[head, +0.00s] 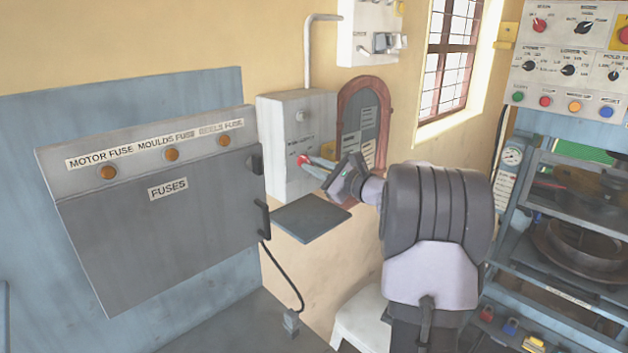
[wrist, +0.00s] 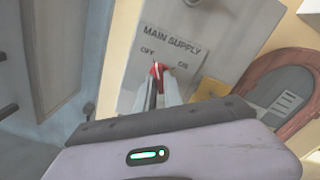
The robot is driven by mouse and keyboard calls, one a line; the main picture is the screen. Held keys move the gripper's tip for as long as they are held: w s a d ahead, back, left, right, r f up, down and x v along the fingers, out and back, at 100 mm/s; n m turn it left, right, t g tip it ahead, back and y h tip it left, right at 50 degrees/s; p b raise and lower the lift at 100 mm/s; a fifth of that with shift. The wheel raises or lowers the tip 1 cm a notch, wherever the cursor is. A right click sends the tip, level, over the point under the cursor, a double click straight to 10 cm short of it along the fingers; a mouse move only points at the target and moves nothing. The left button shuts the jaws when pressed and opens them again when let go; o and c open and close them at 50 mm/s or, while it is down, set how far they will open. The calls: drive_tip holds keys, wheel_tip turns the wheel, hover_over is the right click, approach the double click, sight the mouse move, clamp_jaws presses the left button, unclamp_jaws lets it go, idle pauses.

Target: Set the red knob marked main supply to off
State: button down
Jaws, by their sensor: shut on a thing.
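The red knob (wrist: 157,69) is on a grey box (wrist: 215,35) under the words MAIN SUPPLY. OFF is printed to its upper left and ON to its right. My gripper (wrist: 161,86) is shut on the knob, with a finger at each side hiding its lower part. A pale mark on the knob's visible end seems to lie nearer OFF than ON, but its exact setting is hard to tell. In the head view the knob (head: 303,159) shows small and red at the tips of my gripper (head: 316,164).
A grey fuse cabinet (head: 165,215) stands left of the box. A dark shelf (head: 308,217) juts out below it. A red-framed arched board (head: 355,90) is just right of it. The press control panel (head: 570,50) is at the far right.

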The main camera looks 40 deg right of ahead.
drive_tip(key=shift+f+n+b, duration=0.15)
drive_tip(key=shift+n+b, duration=0.85)
drive_tip(key=shift+b, duration=0.25)
drive_tip(key=c, duration=1.5)
unclamp_jaws()
drive_tip(key=shift+o, duration=0.2)
drive_tip(key=s+d+p, duration=0.1)
drive_tip(key=s+p, duration=0.1)
drive_tip(key=s, duration=1.5)
drive_tip(key=shift+s+d, duration=0.2)
